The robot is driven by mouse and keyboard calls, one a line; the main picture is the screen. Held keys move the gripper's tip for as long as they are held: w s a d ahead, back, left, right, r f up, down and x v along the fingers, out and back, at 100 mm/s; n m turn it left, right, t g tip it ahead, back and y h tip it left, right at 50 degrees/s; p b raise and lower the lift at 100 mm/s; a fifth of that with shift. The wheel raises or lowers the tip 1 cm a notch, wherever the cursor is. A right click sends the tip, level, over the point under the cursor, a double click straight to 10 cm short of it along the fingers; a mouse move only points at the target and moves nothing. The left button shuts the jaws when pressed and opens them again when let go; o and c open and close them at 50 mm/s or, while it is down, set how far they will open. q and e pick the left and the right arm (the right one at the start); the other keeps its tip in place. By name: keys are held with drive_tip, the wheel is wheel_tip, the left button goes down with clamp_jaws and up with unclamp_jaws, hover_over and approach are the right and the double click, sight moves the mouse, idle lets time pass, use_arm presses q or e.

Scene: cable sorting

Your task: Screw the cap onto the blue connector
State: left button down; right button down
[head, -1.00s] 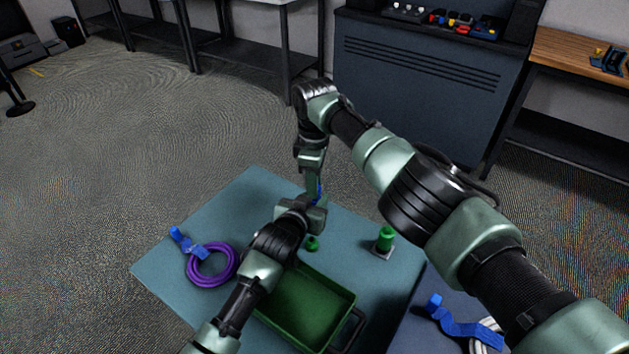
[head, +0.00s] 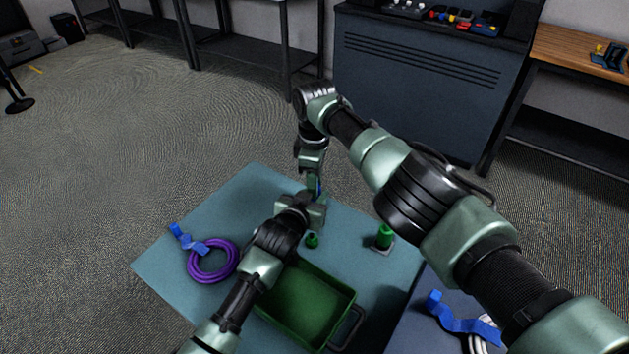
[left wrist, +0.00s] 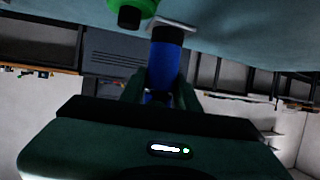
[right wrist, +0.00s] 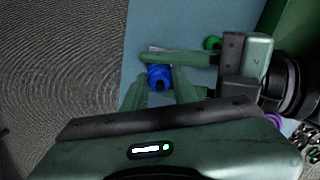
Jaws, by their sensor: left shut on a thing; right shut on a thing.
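The blue connector (left wrist: 166,62) stands on a small grey base plate (left wrist: 174,24) in the left wrist view, which sees it upside down. My left gripper (left wrist: 158,98) is shut around it from the side. My right gripper (right wrist: 159,92) points down from above, shut on the blue cap (right wrist: 159,76) right over the connector. In the head view, my left gripper (head: 316,208) and right gripper (head: 315,188) meet at the table's far part, and only a sliver of blue (head: 320,188) shows. Whether the cap is seated on the thread is hidden.
A green connector (head: 385,236) stands on its plate to the right, and a loose green cap (head: 312,241) lies near my left gripper. A green tray (head: 345,292) is in front. A purple cable (head: 191,262) with a blue strap (head: 186,240) lies left.

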drive_tip(key=m, duration=0.3)
drive_tip(key=c, duration=1.1)
unclamp_jaws()
drive_tip(key=shift+r, duration=2.3)
drive_tip(key=o, duration=0.5)
drive_tip(key=shift+o, duration=0.2)
wheel_tip(320, 180, up, 12)
